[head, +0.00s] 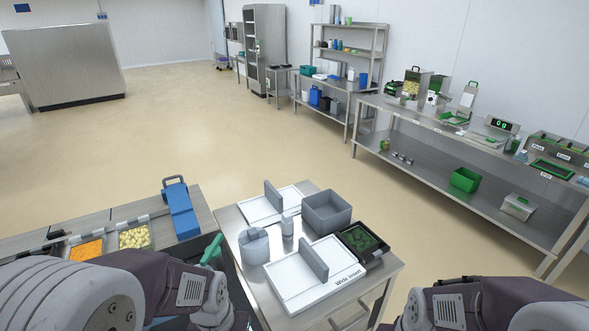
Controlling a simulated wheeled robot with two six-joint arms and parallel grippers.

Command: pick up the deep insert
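Two white plates with upright grey handles lie on the steel cart (230,222) in front of me. The nearer plate (290,285) reads "Wide insert" on its front edge. The farther plate (262,208) shows no label I can read, so I cannot confirm from sight that it is the deep insert. It lies flat at the back left of the cart, partly hidden by the items in front. My two arms come in along the bottom left and bottom right.
The cart also holds a grey bin (327,212), a lidded grey container (254,247), a small grey cylinder (287,226) and a black tray of greens (362,240). A blue device (180,210) and food pans stand on the left counter. Open floor lies beyond.

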